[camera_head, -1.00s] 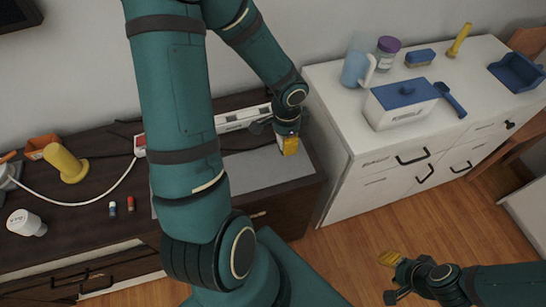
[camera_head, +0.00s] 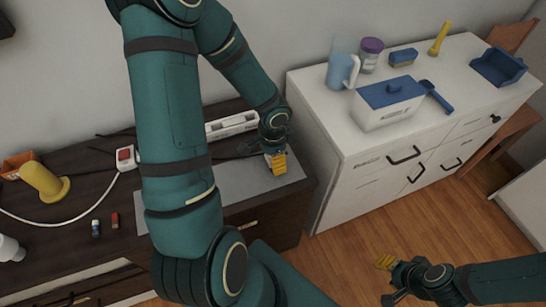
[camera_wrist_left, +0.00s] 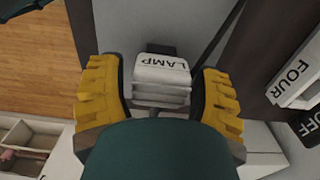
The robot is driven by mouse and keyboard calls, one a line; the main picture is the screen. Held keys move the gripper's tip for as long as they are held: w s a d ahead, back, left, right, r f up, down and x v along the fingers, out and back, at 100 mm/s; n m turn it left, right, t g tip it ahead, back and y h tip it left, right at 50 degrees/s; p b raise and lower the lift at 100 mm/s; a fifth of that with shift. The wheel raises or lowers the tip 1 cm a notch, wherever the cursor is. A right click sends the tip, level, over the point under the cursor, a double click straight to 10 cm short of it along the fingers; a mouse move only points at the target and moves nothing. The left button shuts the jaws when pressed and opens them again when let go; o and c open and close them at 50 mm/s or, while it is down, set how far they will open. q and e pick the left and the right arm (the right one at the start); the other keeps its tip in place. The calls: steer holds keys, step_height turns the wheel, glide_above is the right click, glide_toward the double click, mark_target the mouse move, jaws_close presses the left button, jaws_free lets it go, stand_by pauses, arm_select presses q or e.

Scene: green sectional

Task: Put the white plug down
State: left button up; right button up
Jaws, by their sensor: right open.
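The white plug (camera_wrist_left: 162,75), labelled LAMP, is between the yellow fingers of my left gripper (camera_wrist_left: 160,92) in the left wrist view. A narrow gap shows on each side of it, so the gripper looks open around it. The grey mat (camera_wrist_left: 190,38) is behind the plug; whether the plug touches it is hard to tell. In the head view my left gripper (camera_head: 276,163) is low over the right part of the mat (camera_head: 235,182), and the plug is hidden there. My right gripper (camera_head: 385,279) is open and empty above the floor at the lower right.
A white power strip (camera_head: 231,125) lies behind the mat; its labels show in the wrist view (camera_wrist_left: 298,75). A red-and-white switch (camera_head: 126,157) with a cable, a yellow object (camera_head: 44,182) and two small batteries are left. The white cabinet (camera_head: 345,150) stands close right.

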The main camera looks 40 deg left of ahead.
arm_select(q)
steer(key=shift+r, duration=0.1)
steer(key=shift+r, duration=0.15)
step_height(320, 180, up, 12)
steer(key=p, duration=0.5)
steer(key=s+d+f+n+h, duration=0.2)
steer(key=d+f+n, duration=0.1)
steer(key=d+f, duration=0.5)
steer(key=s+d+f+n+t+h, duration=0.1)
steer(key=d+f+n, duration=0.3)
steer(key=d+f, duration=0.4)
steer(key=s+d+h, duration=0.1)
steer(key=d, duration=0.5)
steer(key=shift+d+t, duration=0.2)
steer(key=shift+t, duration=0.1)
steer(key=shift+r, duration=0.1)
steer(key=shift+c, duration=0.2)
